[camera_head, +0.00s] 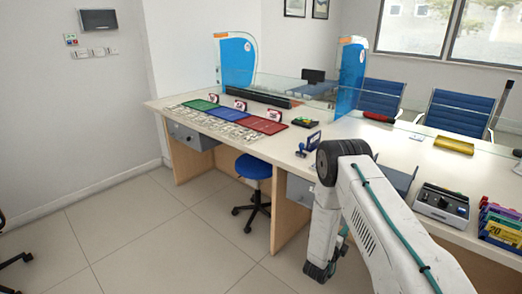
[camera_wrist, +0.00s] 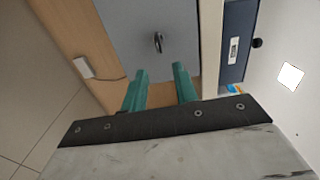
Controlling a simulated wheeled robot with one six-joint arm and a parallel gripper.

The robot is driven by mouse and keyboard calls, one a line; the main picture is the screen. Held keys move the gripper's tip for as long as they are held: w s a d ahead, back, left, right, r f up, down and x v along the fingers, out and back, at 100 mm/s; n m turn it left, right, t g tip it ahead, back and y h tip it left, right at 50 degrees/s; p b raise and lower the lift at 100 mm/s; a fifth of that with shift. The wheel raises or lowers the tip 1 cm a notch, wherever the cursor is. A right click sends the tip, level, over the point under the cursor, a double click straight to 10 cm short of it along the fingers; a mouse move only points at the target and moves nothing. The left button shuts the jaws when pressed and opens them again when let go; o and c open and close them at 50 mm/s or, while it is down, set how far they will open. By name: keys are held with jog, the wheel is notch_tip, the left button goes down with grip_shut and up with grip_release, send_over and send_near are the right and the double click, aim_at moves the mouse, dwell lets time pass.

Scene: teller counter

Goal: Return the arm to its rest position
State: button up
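My white arm (camera_head: 385,220) reaches in from the lower right of the head view, bent at a dark joint over the counter's front edge. My gripper (camera_wrist: 160,75) shows two green fingers in the wrist view. They stand apart with nothing between them. Beyond them is a grey drawer front (camera_wrist: 145,25) with a small dark handle (camera_wrist: 157,42); I cannot tell the exact gap to it. In the head view the wrist hangs down in front of the desk, and the fingertips cannot be made out.
The counter (camera_head: 400,150) carries green, blue and red trays (camera_head: 228,115), a blue stamp (camera_head: 308,146), a grey device (camera_head: 442,203) and coloured boxes (camera_head: 500,225). A blue stool (camera_head: 252,168) stands below. Glass panels (camera_head: 300,88) rise behind. The floor (camera_head: 140,235) at left is mostly clear.

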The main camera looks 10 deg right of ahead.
jog(key=s+a+f+n+g+y, duration=0.2)
jog(key=a+f+n+g+y, duration=0.25)
jog(key=f+n+y, duration=0.35)
jog(key=s+a+r+n+g+y, duration=0.2)
jog(key=a+r+n+y, duration=0.15)
jog(key=a+r, duration=0.3)
jog(key=s+a+r+n+g+y, duration=0.2)
jog(key=s+a+r+n+y, duration=0.1)
jog(key=a+r+n, duration=0.3)
jog(key=s+a+r+n, duration=0.1)
jog(key=s+r+n, duration=0.4)
jog(key=s+r, duration=1.1)
jog(key=s+a+r+n+g, duration=0.1)
jog(key=s+r+n, duration=0.5)
jog(key=s+r, duration=1)
jog(key=shift+s+r, duration=0.15)
jog(key=shift+r, duration=3.35)
